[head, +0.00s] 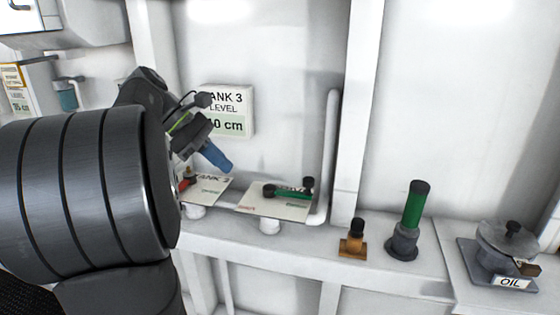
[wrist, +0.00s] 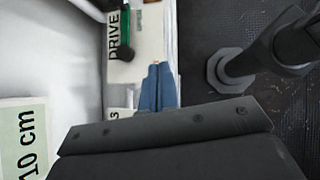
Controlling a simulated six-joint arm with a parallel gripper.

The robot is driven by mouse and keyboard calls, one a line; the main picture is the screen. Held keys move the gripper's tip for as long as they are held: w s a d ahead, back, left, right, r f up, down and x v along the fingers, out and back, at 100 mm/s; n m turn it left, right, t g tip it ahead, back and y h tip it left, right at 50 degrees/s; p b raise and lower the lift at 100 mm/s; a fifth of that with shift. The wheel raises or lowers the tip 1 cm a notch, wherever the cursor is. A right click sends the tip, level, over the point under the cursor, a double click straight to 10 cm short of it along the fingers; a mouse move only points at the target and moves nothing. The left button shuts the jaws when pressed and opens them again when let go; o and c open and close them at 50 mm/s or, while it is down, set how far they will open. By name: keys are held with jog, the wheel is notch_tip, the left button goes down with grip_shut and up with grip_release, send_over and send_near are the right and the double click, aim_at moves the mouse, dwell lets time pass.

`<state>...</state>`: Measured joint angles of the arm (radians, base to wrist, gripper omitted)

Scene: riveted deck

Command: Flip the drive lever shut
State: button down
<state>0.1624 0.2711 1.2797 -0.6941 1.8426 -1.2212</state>
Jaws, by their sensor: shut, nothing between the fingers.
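The drive lever (head: 290,194) is a green bar lying low across a pale plate (head: 270,207) marked DRIVE, with a dark knob-like part at each end. In the wrist view the lever (wrist: 125,22) shows at the top, cut off by the frame edge, with one dark end (wrist: 125,53) beside the word DRIVE. My gripper (head: 222,164) has blue fingers, shut and empty, above and to the left of the DRIVE plate. In the wrist view the shut fingers (wrist: 157,72) point toward the plate, apart from the lever. The small markings on the plate are too small to read.
A TANK 3 plate (head: 209,190) with a red-handled part (head: 187,178) sits left of the DRIVE plate. A level sign (head: 228,112) hangs behind. A vertical pipe (head: 329,150) stands close right. Further right are a brass fitting (head: 352,246), a green handle (head: 415,205) and an OIL unit (head: 507,245).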

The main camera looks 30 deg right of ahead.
jog(key=s+d+r+m+t+y, duration=0.1)
jog(key=s+d+m+t+y, duration=0.15)
jog(key=d+m, duration=0.8)
jog(key=s+d+r+m+t+y, duration=0.1)
jog(key=s+d+m+t+y, duration=0.2)
jog(key=d+m, duration=0.7)
jog(key=shift+m+t+h, duration=0.65)
jog(key=shift+h, duration=0.1)
jog(key=x, duration=0.3)
jog(key=a+x, duration=0.1)
jog(key=x, duration=0.5)
jog(key=shift+w+a+f, duration=0.1)
jog(key=shift+a+f, duration=0.05)
jog(key=shift+a, duration=0.05)
jog(key=shift+a, duration=0.1)
